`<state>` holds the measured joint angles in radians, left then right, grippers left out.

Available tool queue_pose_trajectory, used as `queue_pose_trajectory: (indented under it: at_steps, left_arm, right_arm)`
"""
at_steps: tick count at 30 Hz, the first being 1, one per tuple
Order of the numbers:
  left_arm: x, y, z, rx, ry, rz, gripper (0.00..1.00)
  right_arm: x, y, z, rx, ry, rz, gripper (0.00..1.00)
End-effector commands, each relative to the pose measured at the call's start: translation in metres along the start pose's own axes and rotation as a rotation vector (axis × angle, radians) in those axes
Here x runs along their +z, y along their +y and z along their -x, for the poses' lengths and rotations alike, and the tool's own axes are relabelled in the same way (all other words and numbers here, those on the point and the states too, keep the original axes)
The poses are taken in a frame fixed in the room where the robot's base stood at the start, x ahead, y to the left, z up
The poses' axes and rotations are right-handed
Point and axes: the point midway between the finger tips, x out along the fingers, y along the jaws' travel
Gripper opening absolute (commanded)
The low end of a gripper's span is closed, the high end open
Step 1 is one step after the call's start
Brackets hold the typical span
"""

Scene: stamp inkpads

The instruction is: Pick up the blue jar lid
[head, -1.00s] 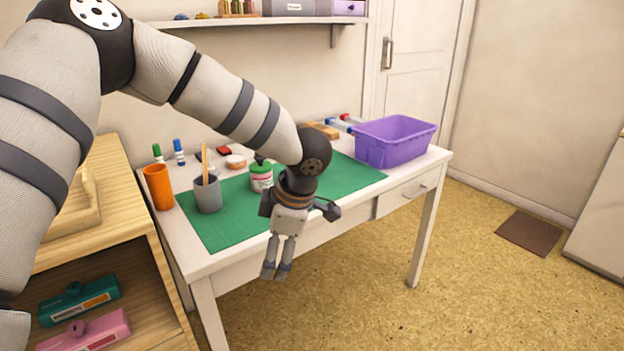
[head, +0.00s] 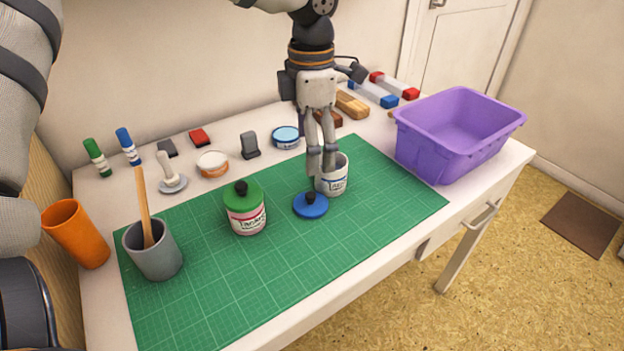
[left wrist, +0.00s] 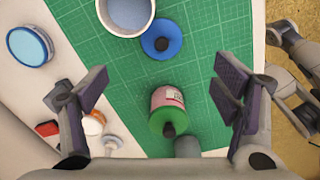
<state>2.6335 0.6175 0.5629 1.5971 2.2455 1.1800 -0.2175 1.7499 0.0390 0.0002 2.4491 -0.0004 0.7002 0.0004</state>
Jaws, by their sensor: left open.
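The blue jar lid (head: 311,205) lies flat on the green cutting mat (head: 390,205), black knob up. It touches or nearly touches the open white jar (head: 333,184) in the head view. My left gripper (head: 322,170) points down above the white jar and lid, fingers overlapping the jar's near side in the head view. In the left wrist view, its fingers (left wrist: 160,90) are wide apart and empty. The lid (left wrist: 162,40) shows between them, towards the top. Grey parts at the right edge of this view look like my right gripper (left wrist: 290,70); its jaw state is unclear.
A green-lidded jar (head: 245,208) stands left of the lid. A grey cup (head: 155,255) with a wooden stick and an orange cup (head: 76,235) stand further left. A purple bin (head: 455,140) is at right. Inkpads and stamps line the back. The mat's front is clear.

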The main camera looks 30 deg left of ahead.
Motion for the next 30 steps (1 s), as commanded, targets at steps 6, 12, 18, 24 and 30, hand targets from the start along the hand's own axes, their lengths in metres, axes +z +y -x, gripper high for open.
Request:
queue_pose_trajectory:
  at_steps: [6, 12, 18, 24, 30]
  left_arm:
    - [-0.001, 0.0, -0.048, -0.004, 0.008, -0.001, 0.82]
    - [-0.001, 0.001, -0.075, -0.002, 0.006, -0.001, 0.82]
    - [-0.001, 0.003, -0.113, -0.002, 0.005, -0.002, 0.82]
    - [0.0, 0.003, -0.12, 0.0, 0.001, -0.002, 0.82]
    - [0.0, 0.003, -0.119, 0.0, 0.0, -0.002, 0.59]
  right_arm:
    - [0.004, 0.001, -0.005, 0.001, -0.017, -0.001, 0.76]
    - [0.005, 0.001, -0.007, 0.002, -0.023, 0.0, 0.76]
    - [0.007, 0.001, -0.011, 0.002, -0.032, 0.0, 0.76]
    - [0.007, 0.001, -0.011, 0.002, -0.032, 0.0, 0.76]
    - [0.007, 0.001, -0.011, 0.002, -0.032, 0.0, 0.76]
